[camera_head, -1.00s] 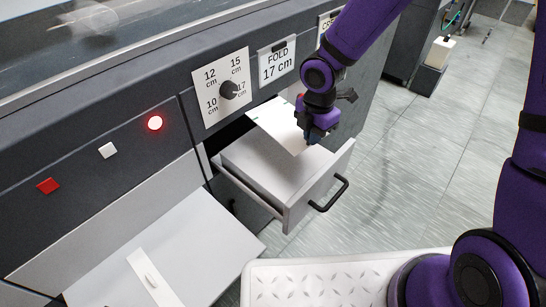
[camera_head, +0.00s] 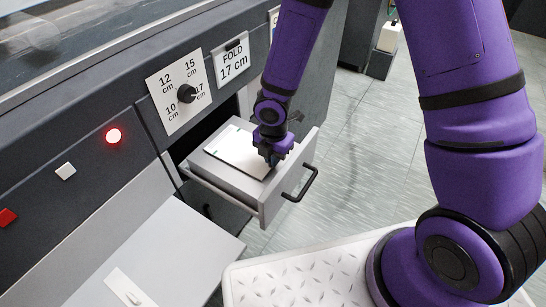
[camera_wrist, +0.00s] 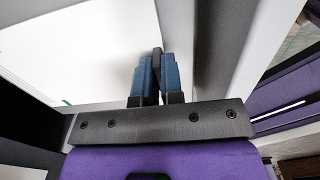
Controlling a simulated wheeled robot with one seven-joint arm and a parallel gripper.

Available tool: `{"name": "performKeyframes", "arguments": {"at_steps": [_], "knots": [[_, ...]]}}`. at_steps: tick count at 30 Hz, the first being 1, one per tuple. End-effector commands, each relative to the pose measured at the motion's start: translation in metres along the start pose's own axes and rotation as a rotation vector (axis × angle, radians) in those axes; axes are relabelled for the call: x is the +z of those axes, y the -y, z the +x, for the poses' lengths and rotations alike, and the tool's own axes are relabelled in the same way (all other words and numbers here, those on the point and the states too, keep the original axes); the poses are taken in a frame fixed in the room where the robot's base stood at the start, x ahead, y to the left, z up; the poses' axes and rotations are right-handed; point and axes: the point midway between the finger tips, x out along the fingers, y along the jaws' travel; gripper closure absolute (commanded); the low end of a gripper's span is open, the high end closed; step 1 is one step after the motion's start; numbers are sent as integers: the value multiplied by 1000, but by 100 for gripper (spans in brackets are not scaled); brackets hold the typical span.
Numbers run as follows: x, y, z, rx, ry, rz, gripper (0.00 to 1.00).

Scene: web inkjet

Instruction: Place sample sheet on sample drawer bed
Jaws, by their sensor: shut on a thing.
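The white sample sheet (camera_head: 236,150) lies flat or nearly flat over the grey bed (camera_head: 205,168) of the open sample drawer (camera_head: 247,197). I cannot tell whether all of it touches the bed. My gripper (camera_head: 271,163) is shut on the sheet's edge at the drawer's front right. In the wrist view, my gripper (camera_wrist: 154,75) has its blue fingers close together at the edge of the white sheet (camera_wrist: 75,45). The gripped edge is partly hidden by the fingers.
A black handle (camera_head: 302,184) sticks out from the drawer front. Above are a knob (camera_head: 186,94) with cm marks and a "FOLD 17 cm" sign (camera_head: 232,62). A lit red button (camera_head: 113,136) is at left. A light panel (camera_head: 165,255) slopes out below.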

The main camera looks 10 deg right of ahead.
Motion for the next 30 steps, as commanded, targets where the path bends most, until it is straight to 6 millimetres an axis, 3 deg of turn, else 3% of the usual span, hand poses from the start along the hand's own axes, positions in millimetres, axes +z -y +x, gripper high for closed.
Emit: {"name": "performKeyframes", "arguments": {"at_steps": [14,15,18,30], "knots": [[0,0,8,0,0,0,100],[0,0,7,0,0,1,83],[0,0,7,0,1,1,67],[1,0,-2,2,1,3,67]]}}
